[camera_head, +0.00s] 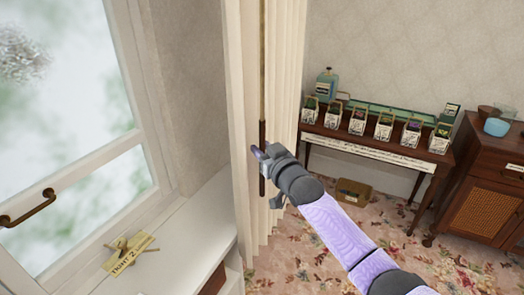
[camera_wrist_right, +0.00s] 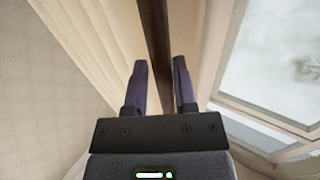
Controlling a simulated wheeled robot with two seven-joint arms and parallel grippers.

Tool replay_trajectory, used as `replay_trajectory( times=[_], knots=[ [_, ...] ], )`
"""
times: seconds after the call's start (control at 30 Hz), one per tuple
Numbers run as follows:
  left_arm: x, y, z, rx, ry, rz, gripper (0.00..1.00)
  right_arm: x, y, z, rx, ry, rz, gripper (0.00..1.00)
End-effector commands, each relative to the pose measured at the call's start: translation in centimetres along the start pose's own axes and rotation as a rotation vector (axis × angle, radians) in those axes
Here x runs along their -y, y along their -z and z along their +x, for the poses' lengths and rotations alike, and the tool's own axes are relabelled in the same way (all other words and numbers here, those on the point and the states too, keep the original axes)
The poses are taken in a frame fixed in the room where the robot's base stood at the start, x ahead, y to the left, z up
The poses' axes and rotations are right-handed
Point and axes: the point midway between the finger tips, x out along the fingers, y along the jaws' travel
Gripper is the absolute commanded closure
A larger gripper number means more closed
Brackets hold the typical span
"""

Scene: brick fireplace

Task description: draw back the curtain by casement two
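The cream curtain (camera_head: 282,70) hangs in gathered folds at the right end of the window. A thin pull rod with a thicker brown lower grip (camera_head: 262,132) hangs in front of it. My right gripper (camera_head: 260,153) is at this grip. In the right wrist view, the brown grip (camera_wrist_right: 156,35) runs between the two fingers of my right gripper (camera_wrist_right: 160,68). I cannot tell whether they press on it. The casement (camera_head: 95,165) at left has a brown handle (camera_head: 28,208) and looks closed. My left gripper is out of view.
The white sill (camera_head: 190,245) runs beneath the window up to the curtain. A brown box (camera_head: 353,192) is on the flowered floor.

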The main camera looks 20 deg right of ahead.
Motion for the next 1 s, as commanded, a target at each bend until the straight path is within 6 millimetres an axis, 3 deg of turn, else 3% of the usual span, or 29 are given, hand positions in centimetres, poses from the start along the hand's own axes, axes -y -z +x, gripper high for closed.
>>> replay_trajectory(
  times=[0.03,0.1,0.43,0.8,1.0],
  knots=[
    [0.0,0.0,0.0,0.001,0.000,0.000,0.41,0.0,0.0,0.0,0.001,0.000,0.000,0.55],
    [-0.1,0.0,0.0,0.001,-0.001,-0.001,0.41,0.1,-0.1,0.0,0.001,0.001,0.000,0.45],
    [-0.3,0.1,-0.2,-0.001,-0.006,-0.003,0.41,0.1,-0.1,-0.6,0.004,0.003,0.001,0.45],
    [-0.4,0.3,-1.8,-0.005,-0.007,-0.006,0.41,0.1,0.0,-8.0,0.005,0.002,-0.001,0.45],
    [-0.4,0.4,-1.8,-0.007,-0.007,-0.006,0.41,0.1,0.0,-9.9,0.002,0.001,-0.001,0.45]
  ],
)
